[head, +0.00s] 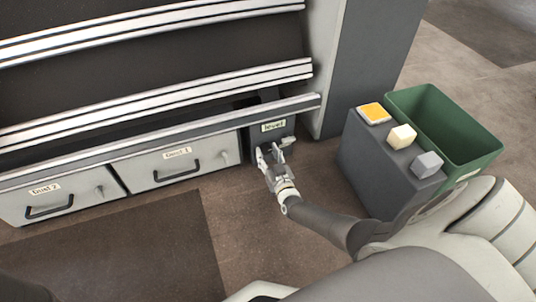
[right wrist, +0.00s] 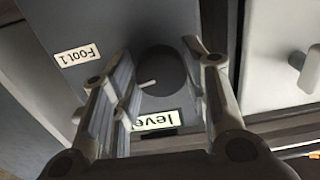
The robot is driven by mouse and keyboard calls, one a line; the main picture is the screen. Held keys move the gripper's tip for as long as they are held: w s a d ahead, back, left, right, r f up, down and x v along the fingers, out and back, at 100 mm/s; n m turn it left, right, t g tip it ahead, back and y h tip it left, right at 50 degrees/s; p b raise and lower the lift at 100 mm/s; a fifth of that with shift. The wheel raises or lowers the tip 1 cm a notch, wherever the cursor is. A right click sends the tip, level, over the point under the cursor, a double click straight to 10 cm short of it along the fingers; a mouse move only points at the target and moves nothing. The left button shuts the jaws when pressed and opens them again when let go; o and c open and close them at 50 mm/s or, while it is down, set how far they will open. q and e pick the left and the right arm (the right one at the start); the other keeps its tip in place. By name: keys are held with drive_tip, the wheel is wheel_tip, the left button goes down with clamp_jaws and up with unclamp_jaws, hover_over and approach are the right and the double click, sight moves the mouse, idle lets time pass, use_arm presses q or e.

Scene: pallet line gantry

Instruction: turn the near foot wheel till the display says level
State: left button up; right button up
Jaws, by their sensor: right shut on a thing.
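The near foot wheel (right wrist: 165,68) is a dark round disc with a small pale peg, on the grey front of the foot unit in the right wrist view. My right gripper (head: 272,150) is at this unit in the head view and hides most of the wheel there. In the right wrist view its two fingers (right wrist: 158,62) stand on either side of the wheel, shut on it. The small pale display (head: 274,126) above the gripper appears to read "level". It also shows in the right wrist view (right wrist: 158,121), turned over. My left gripper is not in view.
A "Foot 1" label (right wrist: 77,55) is beside the wheel. Two light drawers (head: 176,165) with dark handles lie left of the unit. Floor in front is open.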

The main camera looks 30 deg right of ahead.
drive_tip(key=o, duration=1)
drive_tip(key=v, duration=1.2)
